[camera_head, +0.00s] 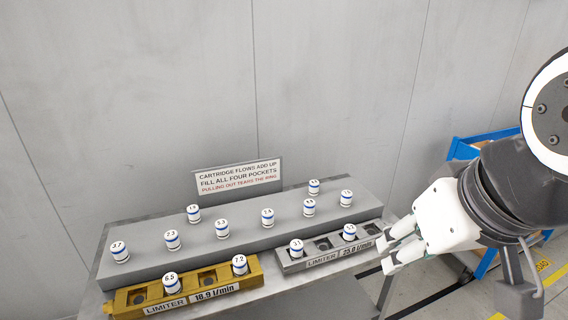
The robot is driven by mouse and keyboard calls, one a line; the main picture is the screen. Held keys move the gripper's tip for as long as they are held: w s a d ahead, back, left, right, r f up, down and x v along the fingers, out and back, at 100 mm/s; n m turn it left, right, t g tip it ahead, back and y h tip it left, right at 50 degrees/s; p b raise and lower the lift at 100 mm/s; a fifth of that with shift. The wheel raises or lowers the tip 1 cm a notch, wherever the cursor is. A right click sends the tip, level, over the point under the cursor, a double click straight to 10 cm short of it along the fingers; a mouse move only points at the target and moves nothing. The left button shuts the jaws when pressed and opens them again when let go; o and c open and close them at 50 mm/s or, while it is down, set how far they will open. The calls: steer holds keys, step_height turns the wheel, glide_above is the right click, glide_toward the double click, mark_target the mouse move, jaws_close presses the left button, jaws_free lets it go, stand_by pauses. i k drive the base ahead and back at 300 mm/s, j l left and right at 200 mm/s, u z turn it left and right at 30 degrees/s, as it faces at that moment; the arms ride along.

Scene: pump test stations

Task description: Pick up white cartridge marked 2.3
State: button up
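The white cartridge that seems to read 2.3 (172,240) stands upright on the left part of the long grey block (150,262). It has a blue band, and its small label is hard to read. The cartridge marked 3.7 (119,252) is to its left, and one marked about 1.5 (193,214) is behind it to the right. My gripper (387,256) is at the right, beside the grey limiter's right end and far from this cartridge. Its white fingers are apart, with nothing seen between them.
More white cartridges stand along the block. In front, a yellow limiter (207,280) holds cartridges marked 6.5 and 7.2, and a grey limiter (324,259) holds two more; both show empty pockets. A sign (238,176) stands behind. A blue rack (462,148) is behind my arm.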

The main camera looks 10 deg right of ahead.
mark_target(172, 238)
steer(key=i+j, duration=0.35)
steer(key=i, duration=0.2)
steer(key=i+j, duration=0.3)
steer(key=i, duration=0.2)
